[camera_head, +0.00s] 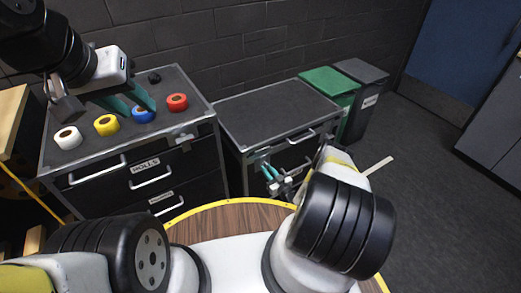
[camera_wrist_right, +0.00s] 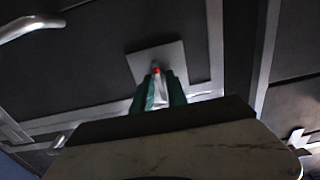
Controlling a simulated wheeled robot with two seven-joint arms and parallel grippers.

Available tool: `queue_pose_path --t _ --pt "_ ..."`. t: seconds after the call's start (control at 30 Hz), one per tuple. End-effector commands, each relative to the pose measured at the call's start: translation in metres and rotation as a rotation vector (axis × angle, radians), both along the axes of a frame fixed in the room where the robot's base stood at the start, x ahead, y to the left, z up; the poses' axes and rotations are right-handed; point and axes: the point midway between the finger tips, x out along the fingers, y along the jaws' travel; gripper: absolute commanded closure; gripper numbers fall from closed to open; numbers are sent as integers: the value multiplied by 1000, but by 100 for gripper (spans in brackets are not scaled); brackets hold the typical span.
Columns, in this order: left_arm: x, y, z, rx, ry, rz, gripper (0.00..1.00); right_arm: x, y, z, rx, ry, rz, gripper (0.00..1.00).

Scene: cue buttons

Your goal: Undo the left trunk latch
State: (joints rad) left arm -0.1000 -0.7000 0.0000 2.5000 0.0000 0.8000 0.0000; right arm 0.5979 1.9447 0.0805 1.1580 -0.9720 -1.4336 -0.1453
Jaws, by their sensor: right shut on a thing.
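A latch with a small red tip (camera_wrist_right: 156,71) stands out from a square metal plate (camera_wrist_right: 173,60) on a dark cabinet front, in the right wrist view. My right gripper (camera_wrist_right: 160,92) has its green fingers shut on this latch. In the head view my right gripper (camera_head: 267,171) is at the left part of the front of the right-hand cabinet (camera_head: 275,112), and the latch is too small to make out there. My left gripper (camera_head: 131,100) is open, its green fingers spread above the left-hand cabinet near a blue roll (camera_head: 143,115).
Green and grey bins (camera_head: 360,72) stand at the back right.

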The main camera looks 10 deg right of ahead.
Motion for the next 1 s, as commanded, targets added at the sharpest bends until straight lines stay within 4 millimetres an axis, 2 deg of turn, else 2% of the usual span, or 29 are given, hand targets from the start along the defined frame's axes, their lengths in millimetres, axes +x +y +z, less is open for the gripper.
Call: queue_pose_path --t 0.2,0.23,0.27,0.3,0.67,1.0 --pt "0 0 0 0 0 0 64 -1 0 -1 0 4 -1 100" --pt "0 0 0 0 0 0 64 -1 0 -1 -1 4 -1 78" --pt "0 0 0 0 0 0 64 -1 0 -1 -1 4 -1 72" --pt "0 0 0 0 0 0 64 -1 0 -1 -1 4 -1 71" --pt "0 0 0 0 0 0 64 -6 -3 -1 -2 2 0 71" --pt "0 0 0 0 0 0 64 -57 -21 -1 -1 4 -2 71"
